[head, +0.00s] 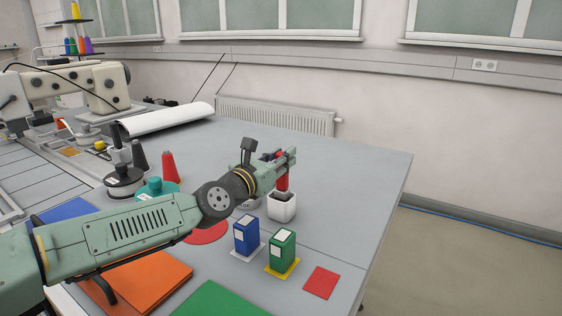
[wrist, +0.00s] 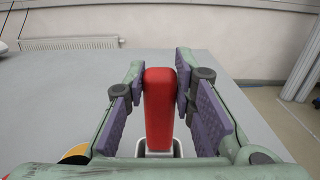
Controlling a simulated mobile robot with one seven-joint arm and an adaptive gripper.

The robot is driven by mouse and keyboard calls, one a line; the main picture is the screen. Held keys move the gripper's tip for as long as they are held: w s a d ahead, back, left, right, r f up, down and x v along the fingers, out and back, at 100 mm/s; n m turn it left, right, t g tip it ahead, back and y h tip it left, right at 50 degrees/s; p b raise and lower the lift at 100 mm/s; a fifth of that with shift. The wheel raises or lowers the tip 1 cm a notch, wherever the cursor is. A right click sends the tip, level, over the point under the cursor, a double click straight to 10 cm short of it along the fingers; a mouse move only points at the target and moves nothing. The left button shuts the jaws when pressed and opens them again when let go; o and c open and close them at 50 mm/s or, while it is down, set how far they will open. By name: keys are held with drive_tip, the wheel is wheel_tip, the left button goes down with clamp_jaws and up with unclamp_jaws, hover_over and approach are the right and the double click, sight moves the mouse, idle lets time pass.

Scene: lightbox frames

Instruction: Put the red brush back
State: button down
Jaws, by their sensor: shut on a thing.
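My gripper (head: 284,160) is shut on the red brush (head: 282,183), near the right side of the table. In the wrist view the red brush (wrist: 160,105) stands upright between the purple-padded fingers. A small white square holder (head: 282,208) is directly under the brush, and its rim also shows in the wrist view (wrist: 178,150). The brush's lower end is at the holder's opening. How deep it sits inside is hidden.
A blue box (head: 246,235) and a green box (head: 282,249) stand in front of the holder. A flat red square (head: 321,283) lies bare near the right table edge. Spools and a sewing machine (head: 75,90) are at left. The table behind the holder is clear.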

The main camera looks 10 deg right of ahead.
drive_tip(key=shift+f, duration=0.95)
drive_tip(key=shift+f, duration=0.2)
drive_tip(key=c, duration=1.3)
unclamp_jaws()
drive_tip(key=shift+r, duration=0.15)
drive_tip(key=shift+c, duration=0.2)
drive_tip(key=shift+r, duration=0.2)
drive_tip(key=b+v, duration=0.4)
drive_tip(key=v, duration=0.8)
